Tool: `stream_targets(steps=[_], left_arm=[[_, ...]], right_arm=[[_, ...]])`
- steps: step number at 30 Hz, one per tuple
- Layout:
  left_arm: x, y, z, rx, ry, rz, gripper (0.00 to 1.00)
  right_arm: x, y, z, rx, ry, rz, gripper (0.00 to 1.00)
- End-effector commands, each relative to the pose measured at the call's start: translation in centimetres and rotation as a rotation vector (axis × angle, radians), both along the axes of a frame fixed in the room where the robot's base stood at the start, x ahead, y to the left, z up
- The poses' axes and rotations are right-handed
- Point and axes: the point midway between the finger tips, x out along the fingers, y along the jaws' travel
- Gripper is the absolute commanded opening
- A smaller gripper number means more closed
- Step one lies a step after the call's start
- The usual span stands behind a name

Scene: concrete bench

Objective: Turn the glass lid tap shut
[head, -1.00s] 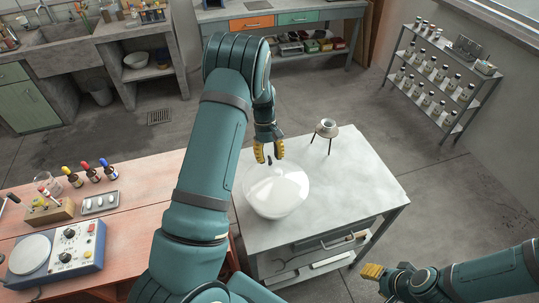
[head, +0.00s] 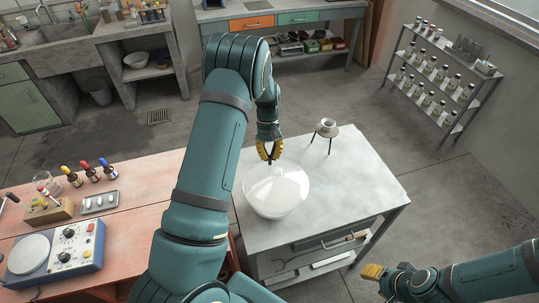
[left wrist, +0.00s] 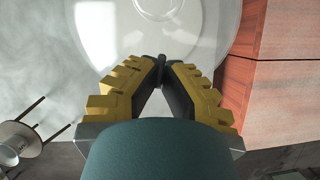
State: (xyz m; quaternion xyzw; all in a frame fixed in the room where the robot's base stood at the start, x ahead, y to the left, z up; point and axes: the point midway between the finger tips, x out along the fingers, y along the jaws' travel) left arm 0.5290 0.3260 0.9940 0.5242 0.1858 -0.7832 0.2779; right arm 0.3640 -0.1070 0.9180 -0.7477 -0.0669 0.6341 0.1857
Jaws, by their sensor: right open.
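The clear glass lid (head: 276,192) is a round dome over a white surface on the grey bench top. It also shows in the left wrist view (left wrist: 100,40). Its small dark tap (left wrist: 161,59) stands at the rim facing my left gripper. My left gripper (head: 269,152) reaches down over the lid's far edge, its yellow-backed fingers drawn together at the tips around the tap. The fingers hide most of the tap. My right gripper (head: 373,272) is open and empty, low at the right, off the bench's front edge.
A small bowl on a tripod stand (head: 327,129) stands behind and right of the lid. The right part of the bench top (head: 365,175) is clear. A reddish wooden table (head: 125,225) with bottles and a blue device adjoins at left.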

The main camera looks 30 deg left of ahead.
Motion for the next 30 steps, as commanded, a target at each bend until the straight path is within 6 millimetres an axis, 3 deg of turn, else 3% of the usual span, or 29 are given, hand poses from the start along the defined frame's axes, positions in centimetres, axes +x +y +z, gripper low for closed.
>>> stream_targets(steps=[30], left_arm=[[0.0,-0.7,-0.2,-0.002,0.003,-0.956,0.0]], right_arm=[[0.0,0.0,-1.7,-0.002,0.0,-0.002,0.47]])
